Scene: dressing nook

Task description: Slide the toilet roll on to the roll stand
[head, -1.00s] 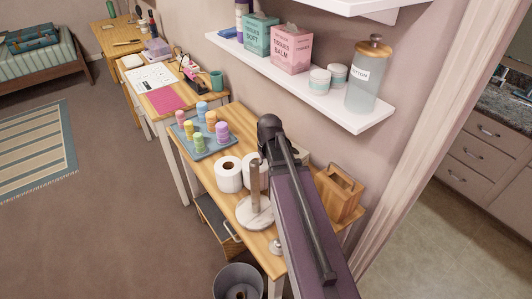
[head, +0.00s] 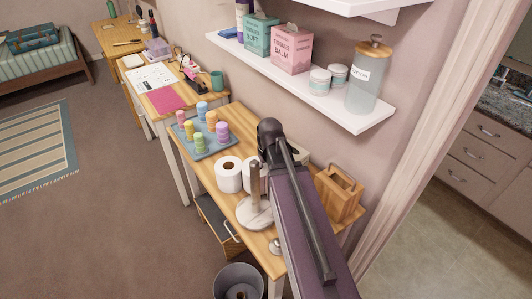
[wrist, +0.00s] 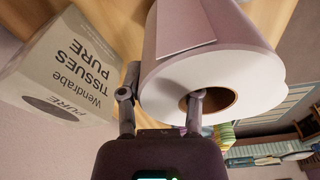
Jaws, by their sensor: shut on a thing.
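The roll stand (head: 255,213) has a round pale base and an upright wooden post and stands near the front of the wooden table, empty. A white toilet roll (head: 228,175) stands upright behind and left of the post. A second white roll shows partly behind the post, cut off by my arm. In the wrist view my gripper (wrist: 162,92) is shut on a toilet roll (wrist: 225,75), one finger inside its cardboard core and the other outside its wall. In the head view my arm hides the gripper, and I cannot tell whether the held roll touches the table.
A tissue box (wrist: 60,65) is close to my gripper in the wrist view. A tray (head: 212,145) of coloured stacked pieces lies behind the rolls. A wooden caddy (head: 338,195) stands right of my arm. A wall shelf (head: 310,85) overhangs the table. A bin (head: 238,280) stands on the floor.

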